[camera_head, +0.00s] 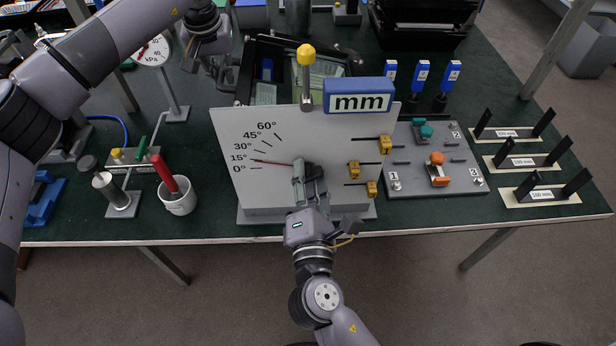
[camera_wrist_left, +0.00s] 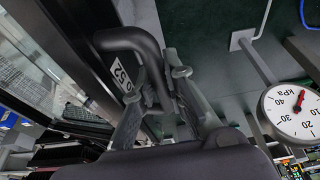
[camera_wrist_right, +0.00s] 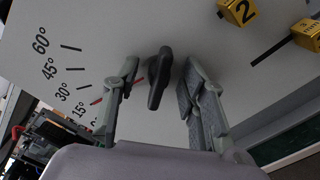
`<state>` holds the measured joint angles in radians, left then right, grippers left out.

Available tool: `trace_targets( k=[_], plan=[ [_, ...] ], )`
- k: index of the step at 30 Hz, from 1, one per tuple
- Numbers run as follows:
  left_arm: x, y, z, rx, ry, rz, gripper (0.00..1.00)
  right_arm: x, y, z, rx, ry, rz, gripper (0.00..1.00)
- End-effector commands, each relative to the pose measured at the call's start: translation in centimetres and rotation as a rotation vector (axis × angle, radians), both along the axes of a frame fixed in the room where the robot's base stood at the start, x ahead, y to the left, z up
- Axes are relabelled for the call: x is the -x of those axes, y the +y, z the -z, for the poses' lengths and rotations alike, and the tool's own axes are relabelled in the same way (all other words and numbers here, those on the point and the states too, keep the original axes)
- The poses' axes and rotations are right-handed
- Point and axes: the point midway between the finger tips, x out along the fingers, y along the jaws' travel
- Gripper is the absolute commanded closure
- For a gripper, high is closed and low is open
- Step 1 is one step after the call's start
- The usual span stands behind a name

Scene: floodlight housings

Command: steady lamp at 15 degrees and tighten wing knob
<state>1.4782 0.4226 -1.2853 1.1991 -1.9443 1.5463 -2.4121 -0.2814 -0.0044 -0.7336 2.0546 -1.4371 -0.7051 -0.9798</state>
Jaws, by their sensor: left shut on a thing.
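The lamp (camera_head: 345,62) is a black framed housing behind a white angle panel (camera_head: 225,128). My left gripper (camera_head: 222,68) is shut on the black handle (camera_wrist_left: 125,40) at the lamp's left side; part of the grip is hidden. A red pointer (camera_head: 272,163) on the panel reads close to the 15° mark. The black wing knob (camera_wrist_right: 160,80) stands out from the panel at the pointer's inner end. My right gripper (camera_wrist_right: 160,72) is open, with one finger on each side of the knob and gaps visible. In the head view my right gripper (camera_head: 308,175) mostly hides the knob.
Numbered yellow blocks (camera_head: 384,145) sit on the panel's right side. A blue mm sign (camera_head: 358,95) and a yellow-topped post (camera_head: 306,75) rise at its top. A white cup (camera_head: 180,203) with a red-handled tool stands left. A grey fixture plate (camera_head: 430,188) lies right.

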Motion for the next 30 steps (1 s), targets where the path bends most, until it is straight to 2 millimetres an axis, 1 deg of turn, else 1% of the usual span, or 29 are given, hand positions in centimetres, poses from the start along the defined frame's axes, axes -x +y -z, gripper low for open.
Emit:
trace_targets(
  k=[2, 19, 30],
  plan=[
    [-0.06, 0.18, -0.07, -0.001, -0.001, -0.007, 1.00, 0.02, 0.01, -0.01, 0.000, 0.000, 0.000, 0.62],
    [-0.06, 0.18, -0.08, 0.000, -0.001, -0.006, 1.00, 0.06, -0.01, 0.03, 0.000, 0.001, 0.001, 1.00],
    [-0.07, 0.18, -0.09, -0.001, -0.002, -0.007, 1.00, 0.07, -0.04, 0.10, -0.019, 0.003, 0.002, 1.00]
  ],
)
